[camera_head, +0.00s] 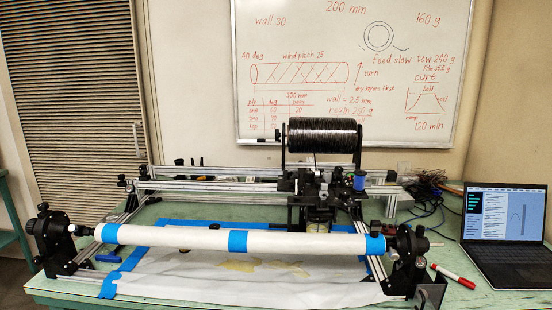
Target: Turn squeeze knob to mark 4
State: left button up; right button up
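The winding machine stands on the green bench, with a white tube (190,237) held level across its front between black end supports. Blue tape bands sit on the tube. A carriage (313,195) with dark parts rides on the silver rails behind the tube, and a large spool of black tow (322,137) is mounted above it. A small blue part (360,180) sits at the carriage's right. I cannot pick out the squeeze knob or its marks for certain; they are too small at this distance. Neither of my grippers is in view.
White sheeting (250,290) edged with blue tape lies under the tube. A red marker (453,276) and a laptop (507,232) are on the bench's right, with tangled cables (430,190) behind. A blue marker (108,258) lies at left. A whiteboard (215,110) hangs behind.

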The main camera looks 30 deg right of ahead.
aim_at(344, 195)
jog(key=z, duration=1.25)
